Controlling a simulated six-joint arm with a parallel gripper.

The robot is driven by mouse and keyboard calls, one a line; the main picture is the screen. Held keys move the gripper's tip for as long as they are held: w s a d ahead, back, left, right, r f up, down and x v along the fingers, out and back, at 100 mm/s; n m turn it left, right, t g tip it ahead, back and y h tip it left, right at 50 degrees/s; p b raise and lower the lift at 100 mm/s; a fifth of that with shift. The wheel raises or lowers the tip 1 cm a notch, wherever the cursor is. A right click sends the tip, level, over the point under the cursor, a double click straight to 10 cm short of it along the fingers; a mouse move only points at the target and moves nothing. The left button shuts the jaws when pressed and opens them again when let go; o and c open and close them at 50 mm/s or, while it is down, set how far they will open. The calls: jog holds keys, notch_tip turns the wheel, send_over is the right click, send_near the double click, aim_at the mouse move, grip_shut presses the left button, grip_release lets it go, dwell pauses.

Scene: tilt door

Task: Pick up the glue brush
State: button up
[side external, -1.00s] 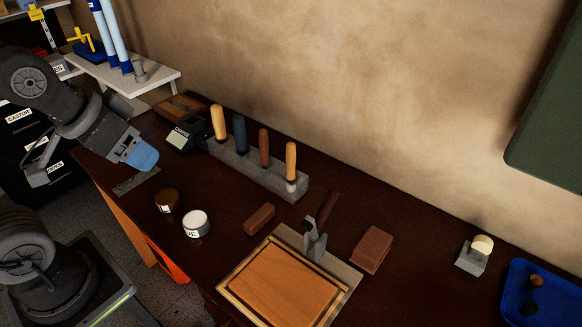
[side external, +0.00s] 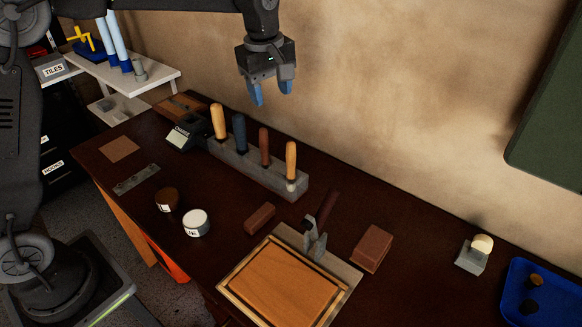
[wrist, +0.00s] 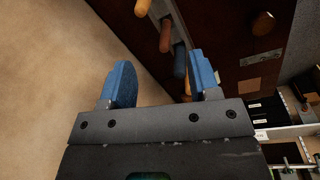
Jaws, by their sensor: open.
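Several upright handles stand in a grey tool block (side external: 230,160). The handle at its right end (side external: 291,160) is light wood with a pale band at its base and looks like the glue brush, though no bristles show. It also seems to be the orange handle (wrist: 142,7) at the top edge of the wrist view. The others are light wood (side external: 218,121), dark blue (side external: 240,134) and red-brown (side external: 264,147). My gripper (side external: 272,92) is open and empty, high above the block with blue fingers pointing down. Its fingers also show in the wrist view (wrist: 161,68).
On the dark bench are a brown jar (side external: 167,201), a white glue jar (side external: 196,222), a reddish block (side external: 260,218) and a wooden board (side external: 284,281). A dark clamp-like tool (side external: 318,235) stands behind the board. The wall rises close behind the block.

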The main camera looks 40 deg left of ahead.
aim_at(291, 155)
jog(key=w+f+n, duration=0.1)
jog(key=w+f, duration=0.1)
jog(key=w+d+f+n, duration=0.1)
jog(key=f, duration=0.1)
jog(key=w+f+n+g, duration=0.1)
jog(key=w+f, duration=0.1)
jog(key=shift+w+d+f+n, duration=0.25)
jog(key=shift+w+d+n, duration=0.05)
jog(key=shift+d+n, duration=0.1)
notch_tip(291, 155, down, 8)
jog(key=shift+a+f, duration=0.1)
jog(key=shift+s+a+f, duration=0.15)
jog(key=shift+f, duration=1.15)
jog(key=shift+s+a+f, duration=0.1)
jog(key=shift+f, duration=1.15)
jog(key=c, duration=1)
